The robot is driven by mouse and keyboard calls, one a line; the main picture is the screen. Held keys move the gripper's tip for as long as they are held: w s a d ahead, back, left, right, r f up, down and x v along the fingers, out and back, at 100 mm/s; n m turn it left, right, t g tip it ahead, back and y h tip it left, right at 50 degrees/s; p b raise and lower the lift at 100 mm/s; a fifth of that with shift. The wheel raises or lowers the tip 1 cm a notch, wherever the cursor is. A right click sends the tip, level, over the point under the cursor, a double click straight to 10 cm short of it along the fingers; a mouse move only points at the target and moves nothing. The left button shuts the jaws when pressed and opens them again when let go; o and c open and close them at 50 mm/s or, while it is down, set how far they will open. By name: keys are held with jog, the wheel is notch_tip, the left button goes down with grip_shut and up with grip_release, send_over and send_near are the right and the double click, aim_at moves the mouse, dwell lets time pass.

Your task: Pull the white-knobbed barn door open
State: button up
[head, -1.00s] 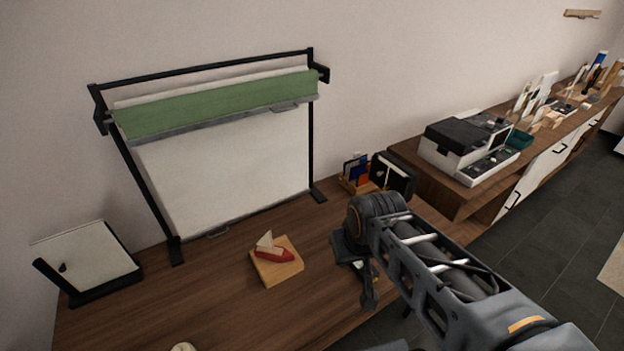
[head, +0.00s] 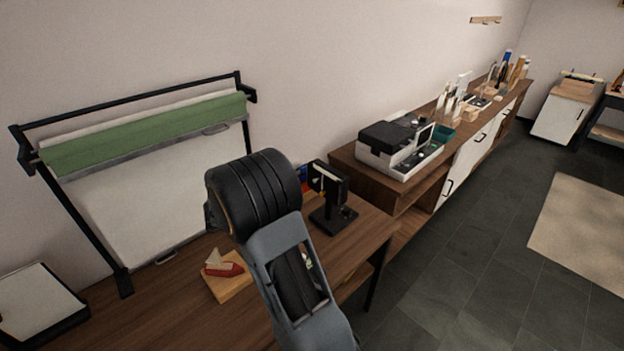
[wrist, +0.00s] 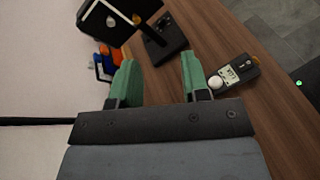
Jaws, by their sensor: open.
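A small black panel on a black stand (head: 330,195) stands at the right end of the wooden table; I take it for the barn door. In the wrist view the black panel (wrist: 98,31) is at the top, past my fingertips, with a pale round knob (wrist: 110,22) on its face. An amber piece (wrist: 137,19) shows beside it. My gripper (wrist: 157,72) is open, with two green fingers apart and nothing between them. It points toward the stand's base, short of the panel. In the head view my arm hides the gripper. I cannot tell how far the panel is open.
A dark meter with a white dome (wrist: 237,74) lies right of my fingers. A toy boat on a wooden block (head: 226,272), a green roller screen (head: 150,130) and a white panel (head: 35,302) are leftward. A printer-like machine (head: 400,150) stands on the sideboard.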

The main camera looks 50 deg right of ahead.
aim_at(314, 181)
jog(key=w+d+f+n+t+h, duration=0.2)
jog(key=w+d+f+n+h, duration=0.15)
jog(key=w+d+n, duration=0.2)
jog(key=shift+h, duration=0.55)
jog(key=d+p, duration=0.1)
jog(key=d, duration=0.3)
jog(key=d+p, duration=0.1)
jog(key=d, duration=0.3)
jog(key=d+p, duration=0.2)
jog(key=d, duration=0.2)
jog(key=shift+s+d+r, duration=0.2)
jog(key=shift+s+d, duration=0.1)
jog(key=shift+c, duration=0.2)
grip_shut()
